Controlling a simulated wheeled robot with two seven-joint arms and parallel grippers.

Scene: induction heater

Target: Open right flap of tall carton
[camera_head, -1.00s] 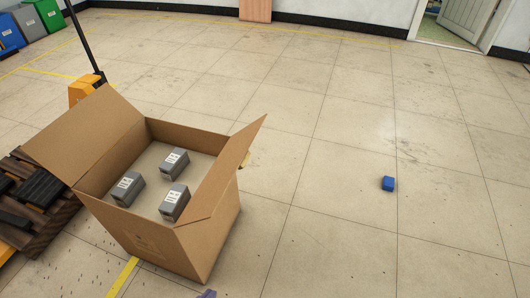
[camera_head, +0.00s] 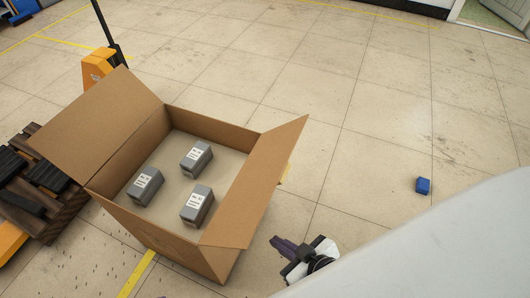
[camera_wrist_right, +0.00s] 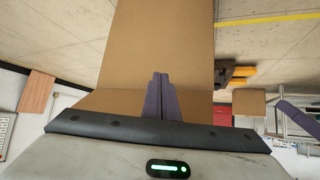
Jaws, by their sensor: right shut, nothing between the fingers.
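The tall carton (camera_head: 165,235) stands open on the floor at left of centre in the head view. Its right flap (camera_head: 258,185) stands up and leans outward to the right. Its left flap (camera_head: 98,125) is folded outward. My right gripper (camera_head: 280,243) is shut and empty, to the right of the carton and close to the outer side of the right flap. In the right wrist view, my right gripper's closed purple fingers (camera_wrist_right: 160,78) point at a brown cardboard surface (camera_wrist_right: 157,40); I cannot tell whether they touch it. My left gripper is not in view.
Several grey labelled boxes (camera_head: 197,158) sit inside the carton. A wooden pallet (camera_head: 40,190) and an orange pallet jack (camera_head: 97,68) stand at left. A small blue block (camera_head: 423,186) lies on the floor at right. The floor beyond the carton is clear.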

